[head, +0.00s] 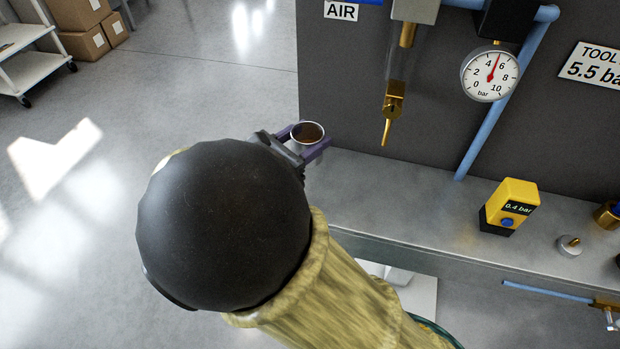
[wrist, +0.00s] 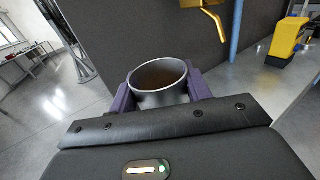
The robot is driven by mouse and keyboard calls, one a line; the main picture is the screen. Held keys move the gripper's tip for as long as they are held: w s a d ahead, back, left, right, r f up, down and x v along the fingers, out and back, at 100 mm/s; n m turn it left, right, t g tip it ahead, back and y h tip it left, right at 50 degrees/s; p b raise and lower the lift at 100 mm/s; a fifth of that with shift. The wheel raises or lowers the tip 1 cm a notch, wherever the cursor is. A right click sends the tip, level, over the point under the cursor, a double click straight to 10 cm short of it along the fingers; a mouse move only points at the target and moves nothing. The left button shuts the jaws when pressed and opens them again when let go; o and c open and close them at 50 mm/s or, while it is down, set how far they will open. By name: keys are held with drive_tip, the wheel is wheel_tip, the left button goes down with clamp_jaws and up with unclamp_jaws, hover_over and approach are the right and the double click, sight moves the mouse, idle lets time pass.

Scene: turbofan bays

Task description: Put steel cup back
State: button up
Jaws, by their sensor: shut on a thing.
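The steel cup (head: 307,134) is a small round metal cup with a brownish inside, held upright between the purple fingers of my gripper (head: 305,136). My gripper is shut on it, near the left end of the grey bench. In the wrist view the cup (wrist: 160,82) sits between the two purple fingers (wrist: 160,93), its rim open toward the camera. I cannot tell whether the cup's base touches the bench, as my arm and the fingers hide it.
A grey bench ledge (head: 420,205) runs right from the cup. A brass nozzle (head: 390,110) hangs over it. A yellow gauge (head: 510,207) and a small metal knob (head: 569,246) stand further right. A dark panel (head: 345,85) rises behind. A dial gauge (head: 490,74) hangs upper right.

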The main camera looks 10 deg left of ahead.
drive_tip(key=shift+f+b, duration=0.7)
drive_tip(key=shift+f, duration=2.4)
drive_tip(key=shift+f, duration=0.1)
drive_tip(key=shift+f+b, duration=0.45)
drive_tip(key=shift+f, duration=1.3)
drive_tip(key=shift+f, duration=0.15)
drive_tip(key=o, duration=1.1)
drive_tip(key=shift+s, duration=0.1)
